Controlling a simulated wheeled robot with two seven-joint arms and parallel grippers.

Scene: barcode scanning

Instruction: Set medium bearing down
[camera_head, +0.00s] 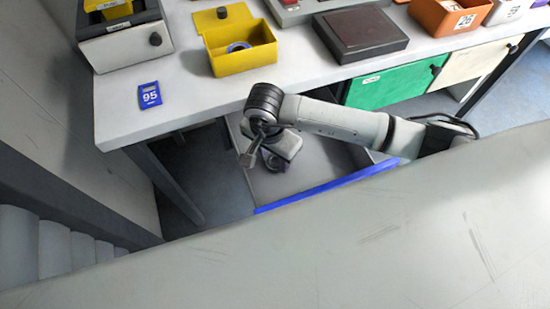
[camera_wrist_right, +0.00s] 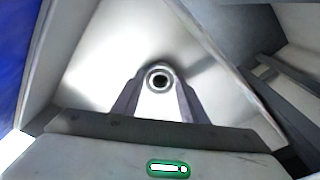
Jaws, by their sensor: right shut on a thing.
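The medium bearing (camera_wrist_right: 160,77), a small metal ring with a dark hole, sits between the two fingers of my right gripper in the right wrist view, near their tips. My right gripper (camera_wrist_right: 158,84) is shut on it. A pale surface lies behind the bearing; I cannot tell whether they touch. In the head view my right gripper (camera_head: 249,158) points down over a grey open bin (camera_head: 222,187) with a blue front edge, below the table's front edge. I cannot make out the bearing there. My left gripper is not in view.
The white table (camera_head: 200,105) holds a yellow box (camera_head: 243,62) with a blue ring inside, a dark red-brown pad (camera_head: 362,32), a blue "95" card (camera_head: 149,95) and an orange box (camera_head: 447,17). Green drawer (camera_head: 390,86) hangs under it. A pale surface (camera_head: 350,250) fills the foreground.

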